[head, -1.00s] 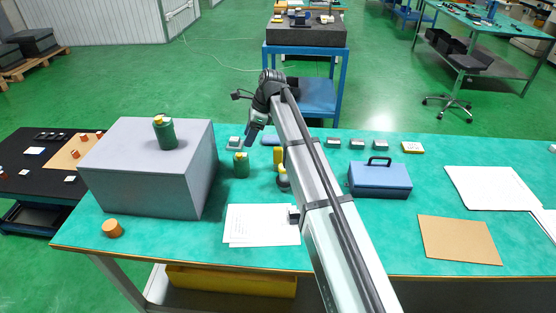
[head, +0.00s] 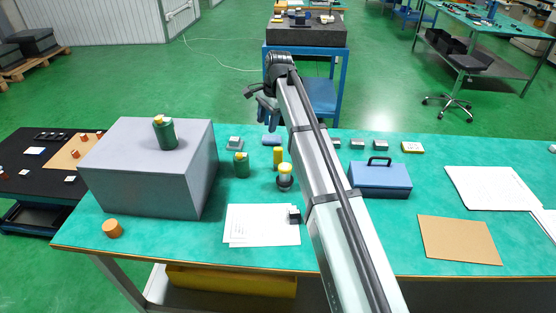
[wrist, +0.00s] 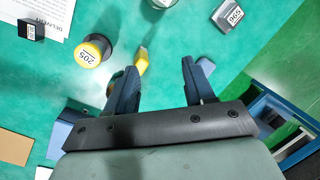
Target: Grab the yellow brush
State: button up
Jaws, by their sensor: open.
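A small yellow object, which looks like the yellow brush (head: 278,156), stands on the green table behind a yellow-topped dark round piece (head: 285,171). In the wrist view the brush (wrist: 142,62) shows just beyond the tip of the left finger, with no contact that I can make out. My gripper (head: 267,116) is above the table's far edge, beyond the brush. In the wrist view my gripper (wrist: 159,66) has its two dark fingers apart, with nothing between them. The finger covers a little of the brush's near end.
The yellow-topped piece marked 205 (wrist: 92,52) is close beside the brush. A green canister (head: 241,166) stands left of it, a grey block (head: 235,143) behind that. A blue toolbox (head: 380,179) is right of my arm. Papers (head: 262,225) lie in front.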

aim_at(278, 148)
jog(key=d+f+n, duration=0.1)
jog(key=f+n, duration=0.3)
jog(key=n, duration=0.5)
jog(key=d+f+n+h, duration=0.1)
jog(key=f+n, duration=0.4)
jog(key=n, duration=0.4)
jog(key=d+f+n+h, duration=0.1)
jog(key=f+n, duration=0.4)
jog(key=n, duration=0.4)
jog(key=shift+s+d, duration=0.1)
jog(key=shift+d, duration=0.2)
grip_shut()
dwell(0.4)
